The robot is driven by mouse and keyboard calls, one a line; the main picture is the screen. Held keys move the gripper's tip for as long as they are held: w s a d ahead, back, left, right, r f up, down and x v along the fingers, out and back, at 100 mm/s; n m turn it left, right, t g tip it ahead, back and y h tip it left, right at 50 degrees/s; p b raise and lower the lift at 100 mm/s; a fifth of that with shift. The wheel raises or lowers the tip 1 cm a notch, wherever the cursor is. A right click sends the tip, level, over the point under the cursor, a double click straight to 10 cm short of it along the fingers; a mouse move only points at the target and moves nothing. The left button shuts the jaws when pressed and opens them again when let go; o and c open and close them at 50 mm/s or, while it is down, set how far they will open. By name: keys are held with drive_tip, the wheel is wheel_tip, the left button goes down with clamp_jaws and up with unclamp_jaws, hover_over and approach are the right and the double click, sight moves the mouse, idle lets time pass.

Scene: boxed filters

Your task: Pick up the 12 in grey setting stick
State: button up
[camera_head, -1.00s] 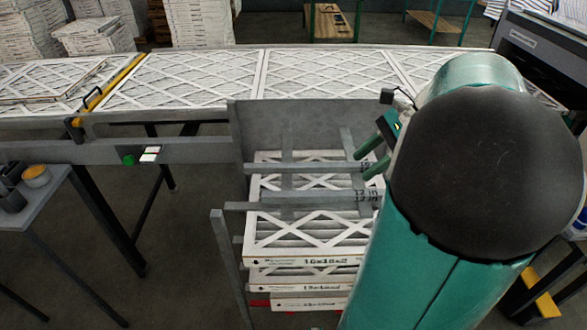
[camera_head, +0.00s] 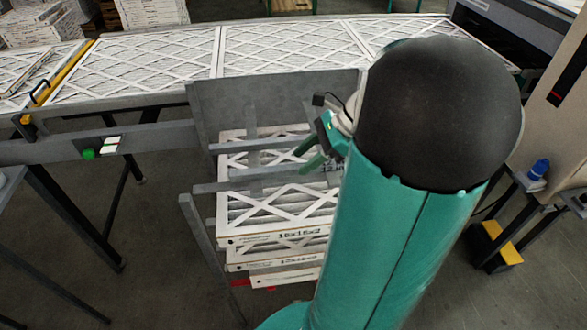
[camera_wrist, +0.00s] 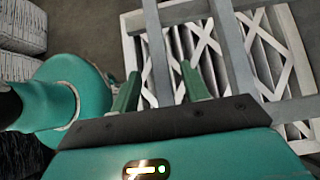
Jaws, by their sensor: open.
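Two grey bars lie across the boxed filters in the head view, a far one (camera_head: 235,147) and a near one (camera_head: 235,185). Dark markings show near their right ends, too small to read now, so I cannot tell which is the 12 in stick. My gripper (camera_head: 309,153) is open, its green fingers over the bars' right part. In the wrist view, one grey bar (camera_wrist: 154,45) runs between the fingertips of my gripper (camera_wrist: 159,76). A second grey bar (camera_wrist: 232,45) lies right of the right finger. I cannot tell the height gap between fingers and bar.
Boxed filters (camera_head: 275,238) are stacked beneath the bars, within a grey frame with an upright post (camera_head: 205,245). A conveyor (camera_head: 150,70) carrying filters runs behind. A grey back panel (camera_head: 265,100) stands between them.

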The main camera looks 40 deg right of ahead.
sight(294, 170)
drive_tip(key=shift+x, duration=1.35)
clamp_jaws()
drive_tip(key=shift+r, duration=0.15)
